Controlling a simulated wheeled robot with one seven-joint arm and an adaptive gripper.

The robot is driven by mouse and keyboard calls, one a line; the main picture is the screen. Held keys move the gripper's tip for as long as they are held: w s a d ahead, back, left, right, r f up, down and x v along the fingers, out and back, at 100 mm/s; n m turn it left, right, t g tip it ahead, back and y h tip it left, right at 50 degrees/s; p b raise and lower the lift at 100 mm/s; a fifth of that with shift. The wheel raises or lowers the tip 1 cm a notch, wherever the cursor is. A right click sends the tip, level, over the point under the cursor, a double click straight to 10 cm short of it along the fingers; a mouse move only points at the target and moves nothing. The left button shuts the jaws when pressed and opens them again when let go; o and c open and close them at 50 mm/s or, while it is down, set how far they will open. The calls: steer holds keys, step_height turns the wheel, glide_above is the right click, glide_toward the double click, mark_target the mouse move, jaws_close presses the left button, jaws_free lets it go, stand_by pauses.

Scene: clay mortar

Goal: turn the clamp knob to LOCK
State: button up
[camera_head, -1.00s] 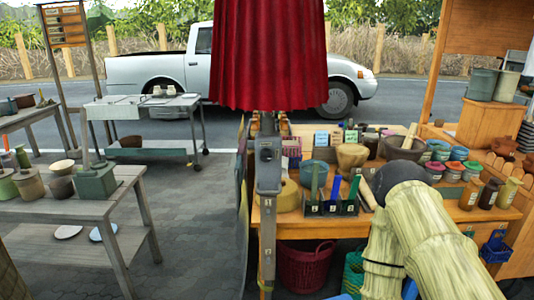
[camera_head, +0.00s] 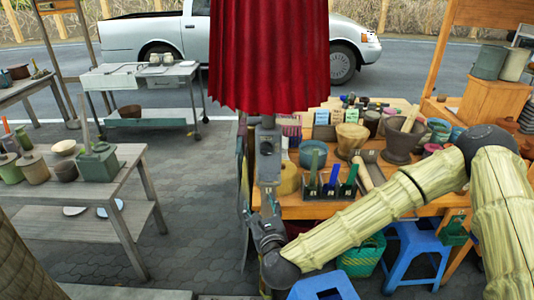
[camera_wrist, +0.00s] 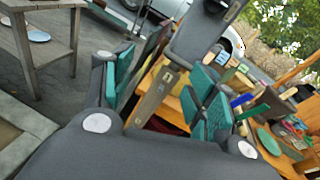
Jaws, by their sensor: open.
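The upright post (camera_head: 256,198) stands at the left end of the stall table and carries a grey clamp housing (camera_head: 267,172). A small dark round part, apparently the clamp knob (camera_head: 266,148), sits on the housing's face; I cannot read any LOCK mark. My gripper (camera_head: 265,215) is in front of the post, below the housing. In the wrist view my gripper (camera_wrist: 162,80) is open and empty, its teal-padded fingers spread on either side of the post (camera_wrist: 154,96). The grey housing (camera_wrist: 203,42) shows beyond the fingers, higher up; the knob's setting cannot be told.
A red curtain (camera_head: 268,55) hangs just above the housing. The stall table (camera_head: 300,208) to the right holds bowls, jars and a dark tool caddy (camera_head: 330,190). Blue stools (camera_head: 415,245) stand below it. Open paving (camera_head: 190,210) lies left of the post, before a grey side table (camera_head: 125,158).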

mark_target(267, 152)
steer(key=w+d+r+m+t+h+p, duration=0.1)
steer(key=w+d+r+m+t+h, duration=0.25)
steer(key=r, duration=0.55)
steer(key=shift+m+g+y, duration=0.65)
steer(key=shift+m+g, duration=0.1)
steer(key=shift+m, duration=0.2)
steer(key=w+p, duration=0.1)
steer(key=w, duration=0.2)
steer(key=w+a+p, duration=0.1)
steer(key=w+p, duration=0.1)
steer(key=w, duration=0.1)
steer(key=w+p, duration=0.1)
steer(key=w, duration=0.2)
steer(key=shift+w+a+r, duration=0.15)
steer(key=shift+a, duration=0.15)
steer(key=shift+w+a+p, duration=0.1)
steer(key=shift+w+p, duration=0.4)
steer(key=shift+w, duration=0.45)
steer(key=shift+c, duration=0.4)
steer(key=shift+f, duration=0.2)
steer(key=c, duration=1)
